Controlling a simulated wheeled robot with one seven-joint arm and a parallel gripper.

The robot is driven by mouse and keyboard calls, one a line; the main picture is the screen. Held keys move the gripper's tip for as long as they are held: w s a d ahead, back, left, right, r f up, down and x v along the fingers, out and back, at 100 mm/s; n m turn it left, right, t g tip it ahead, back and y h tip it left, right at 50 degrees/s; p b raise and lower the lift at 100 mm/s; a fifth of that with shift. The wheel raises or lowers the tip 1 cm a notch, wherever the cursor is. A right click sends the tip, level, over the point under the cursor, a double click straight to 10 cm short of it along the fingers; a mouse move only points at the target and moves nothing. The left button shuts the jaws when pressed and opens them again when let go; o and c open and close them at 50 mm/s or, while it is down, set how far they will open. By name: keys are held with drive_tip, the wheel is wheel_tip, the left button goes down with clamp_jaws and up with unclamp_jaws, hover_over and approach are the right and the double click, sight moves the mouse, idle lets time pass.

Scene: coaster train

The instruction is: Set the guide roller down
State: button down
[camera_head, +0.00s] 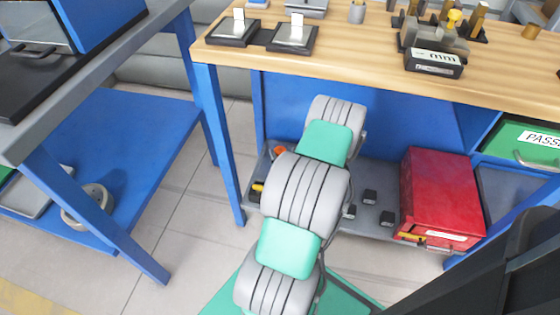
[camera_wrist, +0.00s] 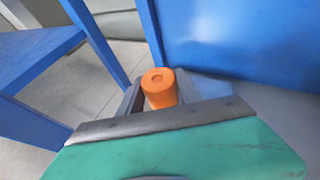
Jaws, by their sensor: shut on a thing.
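The guide roller is an orange cylinder (camera_wrist: 160,90) with a round dimple in its end face, seen in the wrist view. My gripper (camera_wrist: 158,98) is shut on it, with a dark finger on each side. In the wrist view, blue panel and pale floor lie beyond the roller. In the head view my arm hides the gripper. A small orange patch (camera_head: 280,150) shows beside the arm there; I cannot tell if it is the roller.
A wooden-topped workbench (camera_head: 350,56) with blue legs stands ahead, holding two black trays (camera_head: 233,31) (camera_head: 293,38) and a dark fixture (camera_head: 434,62). Its grey lower shelf (camera_head: 385,232) carries a red toolbox (camera_head: 438,192) and small black blocks. A blue-shelved table (camera_head: 125,140) stands left.

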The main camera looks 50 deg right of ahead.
drive_tip(key=w+d+f+b, duration=0.1)
drive_tip(key=f, duration=0.1)
drive_tip(key=w+d+f, duration=0.1)
drive_tip(key=w+d+f+b, duration=0.1)
drive_tip(key=d+f, duration=0.1)
drive_tip(key=shift+w+f+b, duration=0.15)
drive_tip(key=shift+f+b, duration=0.15)
drive_tip(key=shift+f, duration=0.05)
drive_tip(key=shift+w+d+f+b, duration=0.1)
drive_tip(key=shift+f+b, duration=0.15)
drive_tip(key=shift+f, duration=0.35)
drive_tip(key=shift+d+f+b, duration=0.15)
drive_tip(key=shift+f+b, duration=0.1)
drive_tip(key=shift+f, duration=0.3)
drive_tip(key=shift+w+d+f+b, duration=0.1)
drive_tip(key=shift+f+b, duration=0.15)
drive_tip(key=shift+f, duration=0.35)
drive_tip(key=shift+f, duration=0.1)
drive_tip(key=shift+f, duration=0.15)
drive_tip(key=c, duration=0.8)
unclamp_jaws()
